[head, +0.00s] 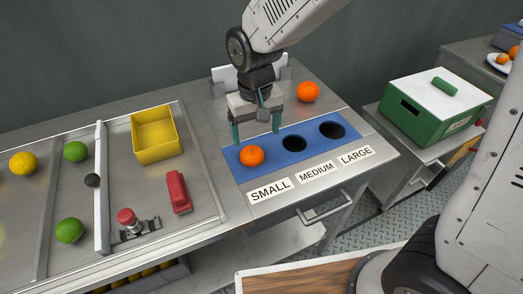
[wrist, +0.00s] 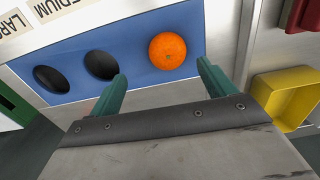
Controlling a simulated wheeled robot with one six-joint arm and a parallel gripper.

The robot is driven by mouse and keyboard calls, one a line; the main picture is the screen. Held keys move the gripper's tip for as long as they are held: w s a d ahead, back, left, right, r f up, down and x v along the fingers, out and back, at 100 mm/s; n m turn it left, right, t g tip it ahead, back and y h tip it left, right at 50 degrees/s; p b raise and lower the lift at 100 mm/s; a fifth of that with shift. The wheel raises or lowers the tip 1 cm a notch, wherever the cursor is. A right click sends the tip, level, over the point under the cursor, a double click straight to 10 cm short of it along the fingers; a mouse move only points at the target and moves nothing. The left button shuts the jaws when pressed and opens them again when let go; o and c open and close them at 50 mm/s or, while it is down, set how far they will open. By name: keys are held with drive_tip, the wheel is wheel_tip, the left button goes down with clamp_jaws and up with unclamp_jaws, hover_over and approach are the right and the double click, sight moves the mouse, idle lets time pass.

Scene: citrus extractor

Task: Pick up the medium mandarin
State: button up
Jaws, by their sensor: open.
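One orange mandarin (head: 251,156) sits at the SMALL place of the blue board (head: 322,149); it also shows in the wrist view (wrist: 167,50), beyond the fingertips and nearer the right finger. A second orange mandarin (head: 308,91) lies on the steel counter behind the board, right of my gripper. No label on either fruit tells which is the medium one. My gripper (head: 256,130) is open and empty, pointing down near the back edge of the board, behind the first mandarin. Its green fingers (wrist: 160,72) are apart with nothing between them. The MEDIUM and LARGE holes are empty.
A yellow bin (head: 156,137), a red stapler-like object (head: 178,192) and a red-knobbed lever (head: 128,219) stand left of the board. Green fruits (head: 69,230) and a yellow one (head: 23,163) lie further left. A green box (head: 428,107) stands right.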

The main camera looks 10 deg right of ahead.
sight(252, 149)
drive_tip(key=f, duration=0.3)
drive_tip(key=a+f, duration=0.1)
drive_tip(key=f, duration=0.2)
drive_tip(key=shift+w+a+f, duration=0.1)
drive_tip(key=shift+a+f, duration=0.05)
drive_tip(key=shift+f, duration=0.2)
drive_tip(key=c, duration=1.2)
drive_tip(key=shift+r, duration=0.1)
